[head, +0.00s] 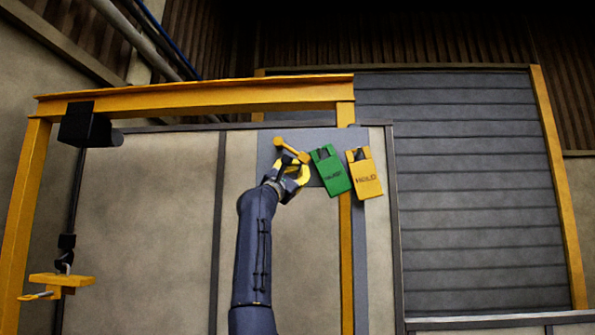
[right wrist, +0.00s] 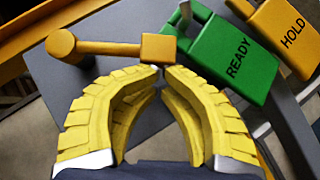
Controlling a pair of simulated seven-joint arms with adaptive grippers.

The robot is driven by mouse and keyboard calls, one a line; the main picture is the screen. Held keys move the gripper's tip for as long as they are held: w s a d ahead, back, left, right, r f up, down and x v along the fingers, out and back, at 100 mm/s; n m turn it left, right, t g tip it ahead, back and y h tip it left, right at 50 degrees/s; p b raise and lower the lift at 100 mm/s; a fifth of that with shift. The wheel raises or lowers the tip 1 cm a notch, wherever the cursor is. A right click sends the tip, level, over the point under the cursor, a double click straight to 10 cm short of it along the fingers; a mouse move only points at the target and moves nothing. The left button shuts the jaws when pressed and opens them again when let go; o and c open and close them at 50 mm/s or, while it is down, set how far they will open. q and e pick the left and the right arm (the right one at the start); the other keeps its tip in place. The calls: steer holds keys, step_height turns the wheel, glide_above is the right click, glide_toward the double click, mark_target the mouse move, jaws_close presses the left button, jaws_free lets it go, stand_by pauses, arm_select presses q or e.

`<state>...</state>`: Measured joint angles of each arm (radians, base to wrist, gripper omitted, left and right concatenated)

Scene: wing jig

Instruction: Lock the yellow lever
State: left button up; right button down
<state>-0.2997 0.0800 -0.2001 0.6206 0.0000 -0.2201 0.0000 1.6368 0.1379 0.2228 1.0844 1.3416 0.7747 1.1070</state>
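The yellow lever (head: 291,150) is a short bar on a grey plate, with a round end at upper left and a square block at lower right. In the right wrist view the lever (right wrist: 105,47) lies across the picture just beyond my fingertips. My right gripper (head: 297,168) is just below the lever's block end. In the right wrist view its yellow fingers (right wrist: 162,72) meet at the tips, with nothing seen between them. The tips are very near the block; I cannot tell if they touch it. My left gripper is not in view.
Right of the lever are a green READY box (head: 331,171) and a yellow HOLD box (head: 365,173). A yellow beam frame (head: 200,98) spans above. A yellow fixture (head: 62,281) hangs from a black hoist (head: 88,127) at left. A grey slatted shutter (head: 465,190) stands at right.

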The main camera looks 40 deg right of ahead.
steer(key=shift+s+d+r+m+g, duration=0.3)
steer(key=shift+s+r+g, duration=0.15)
steer(key=shift+s, duration=0.3)
steer(key=shift+t, duration=0.25)
steer(key=f, duration=0.1)
steer(key=w+a+f, duration=0.1)
steer(key=w+f, duration=0.1)
steer(key=shift+a+f, duration=0.2)
steer(key=shift+f, duration=0.15)
steer(key=w+v, duration=0.1)
steer(key=v, duration=0.9)
steer(key=shift+a+f, duration=0.3)
steer(key=shift+f, duration=0.1)
steer(key=shift+n, duration=0.4)
